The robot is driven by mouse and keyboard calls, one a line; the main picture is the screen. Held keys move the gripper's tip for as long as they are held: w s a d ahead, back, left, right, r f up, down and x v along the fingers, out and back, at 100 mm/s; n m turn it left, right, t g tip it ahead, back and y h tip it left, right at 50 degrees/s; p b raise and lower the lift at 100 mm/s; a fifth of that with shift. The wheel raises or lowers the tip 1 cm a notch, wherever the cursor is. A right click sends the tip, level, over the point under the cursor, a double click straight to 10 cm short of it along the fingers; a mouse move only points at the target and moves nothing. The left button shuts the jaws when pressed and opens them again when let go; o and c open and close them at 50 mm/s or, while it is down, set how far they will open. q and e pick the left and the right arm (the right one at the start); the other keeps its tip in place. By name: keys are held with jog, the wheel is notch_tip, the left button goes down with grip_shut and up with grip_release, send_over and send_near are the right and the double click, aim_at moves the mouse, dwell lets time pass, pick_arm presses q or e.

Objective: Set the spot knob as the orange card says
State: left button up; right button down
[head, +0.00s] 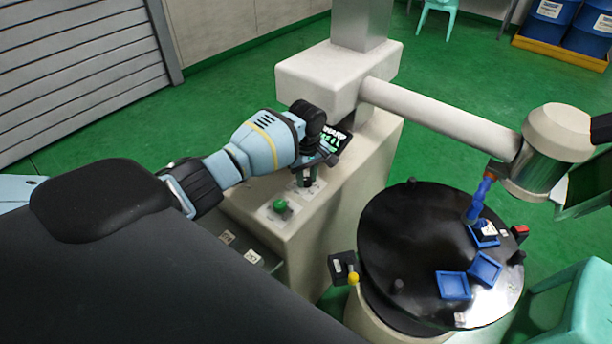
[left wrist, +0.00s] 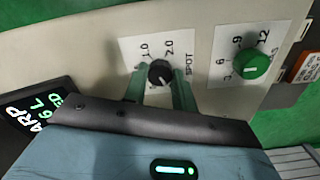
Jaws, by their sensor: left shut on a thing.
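The black spot knob (left wrist: 160,71) sits on a white plate marked 1.0, 2.0 and SPOT in the left wrist view. My left gripper (head: 307,180) is at the machine's panel, its two greenish fingers shut on the spot knob from both sides. I cannot read the knob's exact setting. The orange card (left wrist: 306,68) is only partly in view at the right edge of the left wrist view, and its text is too small to read. My right gripper is not in view.
A green knob (left wrist: 251,66) with a scale up to 12 is beside the spot knob; it also shows in the head view (head: 281,207). A lit display (head: 334,143) stands close behind my gripper. A round black table (head: 415,230) with blue trays (head: 453,285) is at the right.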

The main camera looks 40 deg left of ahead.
pick_arm(q)
jog(key=shift+r+m+p, duration=0.1)
jog(key=shift+m+p, duration=0.25)
jog(key=shift+m, duration=0.85)
jog(key=m, duration=0.2)
jog(key=shift+m, duration=0.3)
jog(key=m+p, duration=0.1)
jog(key=m, duration=1.1)
jog(key=shift+m, duration=0.3)
jog(key=m, duration=0.3)
jog(key=shift+m, duration=0.4)
jog(key=m, duration=0.2)
jog(key=shift+f+m, duration=0.2)
jog(key=shift+m, duration=0.1)
jog(key=m, duration=0.4)
jog(key=shift+m, duration=0.3)
jog(key=m+b, duration=0.1)
jog(key=m, duration=0.3)
jog(key=shift+m, duration=0.3)
jog(key=m+b, duration=0.1)
jog(key=m, duration=0.7)
jog(key=shift+m+b, duration=0.3)
jog(key=shift+m, duration=0.2)
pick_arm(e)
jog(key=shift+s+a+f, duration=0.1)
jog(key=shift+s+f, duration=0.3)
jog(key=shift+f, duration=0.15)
